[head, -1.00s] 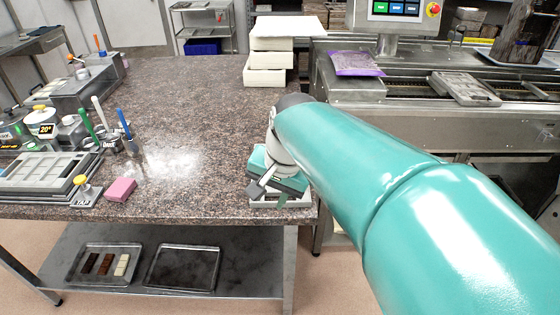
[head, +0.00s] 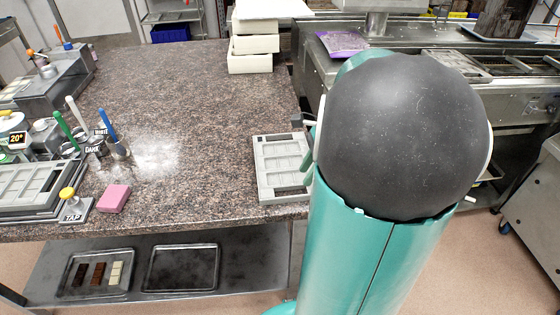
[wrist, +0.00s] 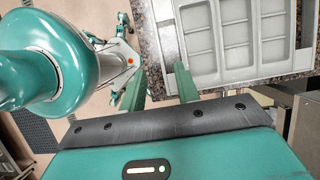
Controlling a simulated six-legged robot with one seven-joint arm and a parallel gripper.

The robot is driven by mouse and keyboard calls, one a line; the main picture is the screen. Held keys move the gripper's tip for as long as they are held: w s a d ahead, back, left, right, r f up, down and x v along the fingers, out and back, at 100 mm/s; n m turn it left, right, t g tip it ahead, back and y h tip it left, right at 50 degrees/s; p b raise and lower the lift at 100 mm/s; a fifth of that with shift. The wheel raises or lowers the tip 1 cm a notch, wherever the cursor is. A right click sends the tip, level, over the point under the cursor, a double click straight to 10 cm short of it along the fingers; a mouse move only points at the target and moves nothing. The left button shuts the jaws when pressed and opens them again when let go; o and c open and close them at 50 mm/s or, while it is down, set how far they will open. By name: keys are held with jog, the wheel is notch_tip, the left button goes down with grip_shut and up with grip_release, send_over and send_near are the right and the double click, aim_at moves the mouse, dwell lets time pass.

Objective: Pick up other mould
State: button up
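A grey mould (head: 281,167) with rectangular cavities lies flat on the granite table at its right front corner. My arm stands just right of it and covers my gripper in the head view. In the wrist view the same mould (wrist: 233,42) fills the top right, close to my fingers. My gripper (wrist: 160,84) shows there with its two green fingers apart and nothing seen held between them. The right finger is by the mould's near corner; I cannot tell whether it touches. Another grey mould (head: 30,182) lies at the table's left front.
A pink block (head: 114,198), a TAP pad (head: 75,208) and a cup of coloured-handled tools (head: 119,150) stand at the left. White boxes (head: 253,45) are stacked at the back. The steel line (head: 340,75) is at the right. The table's middle is clear.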

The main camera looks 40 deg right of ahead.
aim_at(294, 196)
jog(key=x, duration=0.4)
jog(key=shift+s+f, duration=0.1)
jog(key=shift+s, duration=0.1)
jog(key=x, duration=0.5)
grip_shut()
